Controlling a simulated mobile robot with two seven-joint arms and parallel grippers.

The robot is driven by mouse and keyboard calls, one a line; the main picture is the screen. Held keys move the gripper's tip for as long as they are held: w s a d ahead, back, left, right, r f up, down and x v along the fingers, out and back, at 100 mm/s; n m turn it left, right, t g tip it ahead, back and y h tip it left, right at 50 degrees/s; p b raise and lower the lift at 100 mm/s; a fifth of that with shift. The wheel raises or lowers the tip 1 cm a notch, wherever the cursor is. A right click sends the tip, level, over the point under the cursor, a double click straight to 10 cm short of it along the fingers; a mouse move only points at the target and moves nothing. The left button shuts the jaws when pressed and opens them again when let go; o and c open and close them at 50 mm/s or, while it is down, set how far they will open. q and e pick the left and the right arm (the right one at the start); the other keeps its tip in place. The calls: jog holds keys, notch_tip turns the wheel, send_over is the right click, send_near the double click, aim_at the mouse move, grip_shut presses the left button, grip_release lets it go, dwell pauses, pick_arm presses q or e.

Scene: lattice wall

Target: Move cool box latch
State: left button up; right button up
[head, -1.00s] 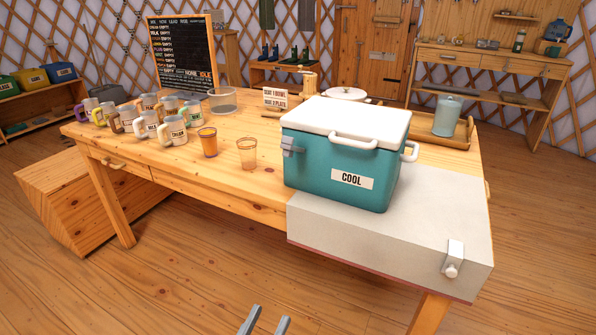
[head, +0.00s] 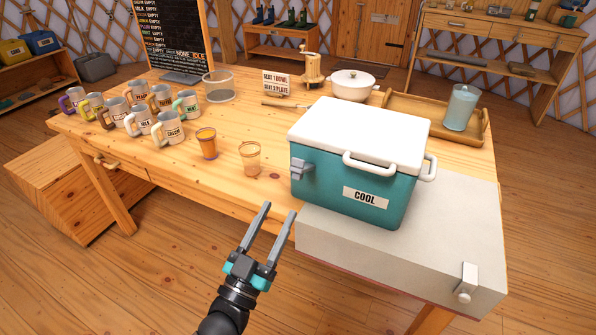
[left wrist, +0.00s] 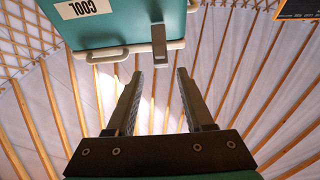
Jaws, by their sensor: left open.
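The cool box (head: 345,185) is teal with a white lid (head: 360,132) and a COOL label, and stands at the right end of the table, partly over a pale slab. The lid is down. Its grey latch (head: 300,168) is on the left side of the box. My left gripper (head: 281,210) is open and empty, in front of the table edge, below and to the left of the latch, apart from it. In the left wrist view the box (left wrist: 120,22) is at the top, with the latch (left wrist: 159,45) just beyond the open fingers (left wrist: 157,75). My right gripper is not in view.
An orange glass (head: 207,145) and a tan glass (head: 250,158) stand left of the box. Several labelled mugs (head: 140,120) are further left. A wooden tray (head: 400,105) with a pale blue canister (head: 460,107) is behind the box. The table front (head: 200,195) is clear.

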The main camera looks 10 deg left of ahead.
aim_at(295, 179)
pick_arm(q)
jog(key=b+x, duration=0.1)
jog(key=x, duration=0.9)
jog(key=shift+w, duration=0.25)
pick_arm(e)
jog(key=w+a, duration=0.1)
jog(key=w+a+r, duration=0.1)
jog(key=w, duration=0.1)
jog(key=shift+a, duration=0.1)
pick_arm(q)
jog(key=shift+c, duration=0.3)
grip_shut()
